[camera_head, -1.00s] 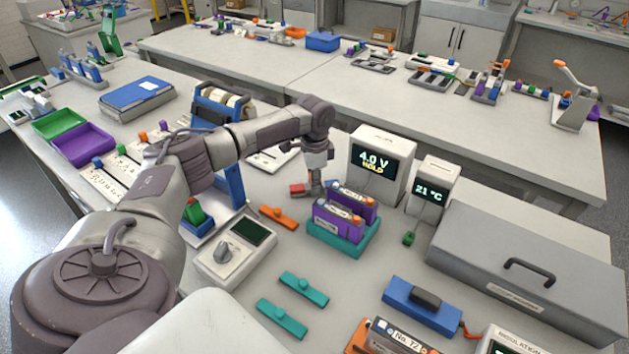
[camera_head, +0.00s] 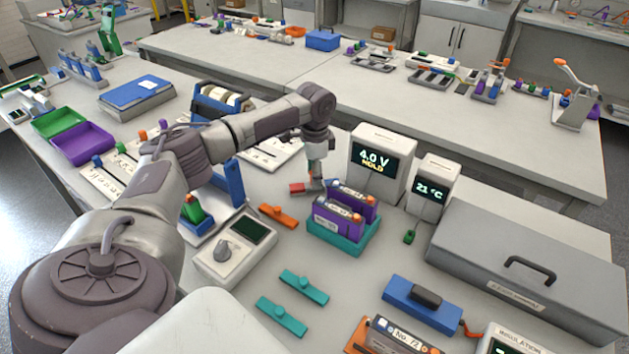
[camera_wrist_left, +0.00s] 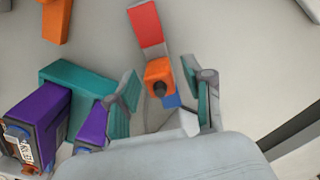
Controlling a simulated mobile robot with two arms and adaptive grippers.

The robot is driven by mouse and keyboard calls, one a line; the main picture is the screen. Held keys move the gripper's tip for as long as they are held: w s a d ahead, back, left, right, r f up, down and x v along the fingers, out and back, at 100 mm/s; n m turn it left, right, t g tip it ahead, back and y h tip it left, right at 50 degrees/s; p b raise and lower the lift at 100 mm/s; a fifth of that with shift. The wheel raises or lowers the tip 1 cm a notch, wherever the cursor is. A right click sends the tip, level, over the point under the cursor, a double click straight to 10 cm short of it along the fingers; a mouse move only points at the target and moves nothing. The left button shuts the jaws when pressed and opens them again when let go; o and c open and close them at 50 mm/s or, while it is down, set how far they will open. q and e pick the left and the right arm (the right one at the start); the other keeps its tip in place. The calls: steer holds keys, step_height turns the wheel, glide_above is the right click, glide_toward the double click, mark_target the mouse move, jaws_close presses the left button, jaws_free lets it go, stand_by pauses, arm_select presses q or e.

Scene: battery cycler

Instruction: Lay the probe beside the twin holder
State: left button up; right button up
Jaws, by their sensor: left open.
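The twin holder (camera_head: 346,246) is a teal tray with two purple cells (camera_head: 338,216) standing in it; it also shows in the left wrist view (camera_wrist_left: 80,82). In the left wrist view an upright-looking orange piece with a dark round end (camera_wrist_left: 158,72) stands at that red and blue piece (camera_wrist_left: 145,24); I cannot tell for certain which part is the probe. My left gripper (camera_head: 315,171) is open above it, with the orange piece between the spread fingers (camera_wrist_left: 165,102). My right gripper is out of view.
The 4.0 V display box (camera_head: 382,166) and the 21 °C box (camera_head: 428,190) stand right of the gripper. An orange clip (camera_head: 278,217) and a white meter (camera_head: 236,248) lie nearer on the left. Bare table lies between clip and holder.

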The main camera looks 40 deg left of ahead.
arm_select(q)
step_height(320, 180, up, 10)
steer(key=shift+f+b, duration=0.1)
steer(key=shift+b, duration=0.45)
